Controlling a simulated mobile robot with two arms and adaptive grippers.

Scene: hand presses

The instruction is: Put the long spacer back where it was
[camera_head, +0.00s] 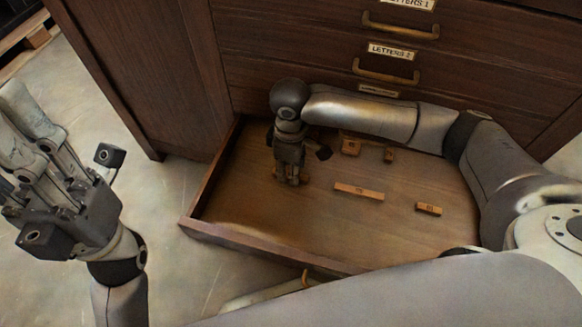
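The longest strip in view is a light wooden spacer (359,191), lying flat near the middle of the open drawer (250,238). My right gripper (291,179) points down into the drawer's left part, left of that spacer and apart from it. Small brownish bits show at its fingertips, but I cannot tell whether it holds a piece. My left gripper (22,135) is raised at the left, outside the drawer, with its fingers apart and nothing seen between them.
A shorter block (428,208) lies at the drawer's right. Two small pieces, one larger (350,146) and one smaller (389,155), lie near the back under my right forearm. The dark cabinet (300,60) has closed labelled drawers above.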

